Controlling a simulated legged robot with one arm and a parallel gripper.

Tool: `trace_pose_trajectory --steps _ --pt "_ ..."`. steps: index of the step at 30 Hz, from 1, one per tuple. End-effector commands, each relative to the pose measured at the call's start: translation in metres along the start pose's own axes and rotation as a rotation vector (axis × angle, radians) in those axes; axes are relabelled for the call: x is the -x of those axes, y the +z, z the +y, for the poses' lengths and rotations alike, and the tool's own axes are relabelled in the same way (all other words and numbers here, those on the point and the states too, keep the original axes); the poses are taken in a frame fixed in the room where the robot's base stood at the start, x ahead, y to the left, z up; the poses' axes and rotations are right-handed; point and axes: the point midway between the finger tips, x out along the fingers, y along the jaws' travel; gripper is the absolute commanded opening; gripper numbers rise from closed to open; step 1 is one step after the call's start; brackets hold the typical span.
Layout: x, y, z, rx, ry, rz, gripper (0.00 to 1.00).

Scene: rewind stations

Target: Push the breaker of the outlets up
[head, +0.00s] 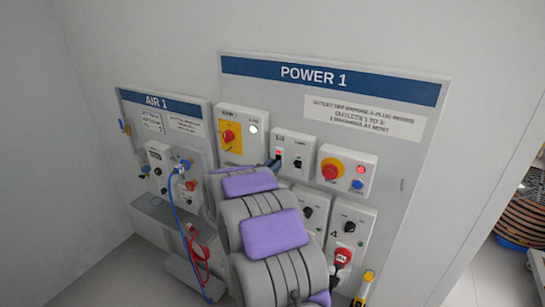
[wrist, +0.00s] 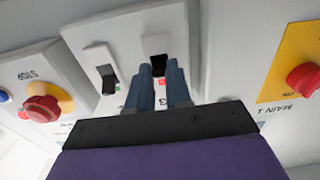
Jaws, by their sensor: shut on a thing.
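The breaker box (head: 292,150) is a white box in the middle of the POWER 1 board, with two small switches side by side. It also shows, turned upside down, in the wrist view (wrist: 82,55). My gripper (wrist: 159,72) is at the box, with its blue-grey fingers either side of the black breaker (wrist: 157,58), shut on it. In the head view my gripper (head: 275,163) is at the box's left switch, mostly hidden behind my arm. The other black switch (wrist: 109,80) stands free beside the fingers. The small labels are too blurred to read surely.
A red stop button (head: 331,170) is right of the box. A red main knob (head: 229,136) on a yellow plate is left. Outlet boxes (head: 349,225) are below, one with a red plug (head: 342,258). The AIR 1 board (head: 160,107) stands further left with hoses.

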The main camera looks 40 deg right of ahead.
Motion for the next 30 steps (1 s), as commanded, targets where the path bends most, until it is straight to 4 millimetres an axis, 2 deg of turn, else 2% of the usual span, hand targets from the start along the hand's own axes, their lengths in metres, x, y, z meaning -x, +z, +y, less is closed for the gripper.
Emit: trace_pose_trajectory --steps 1,19,30 --pt "0.000 -0.012 -0.001 -0.003 -0.002 -0.021 0.00" --pt "-0.004 -0.030 -0.002 -0.002 -0.003 -0.327 0.00" --pt "-0.008 -0.035 -0.002 -0.001 -0.003 -0.502 0.00"
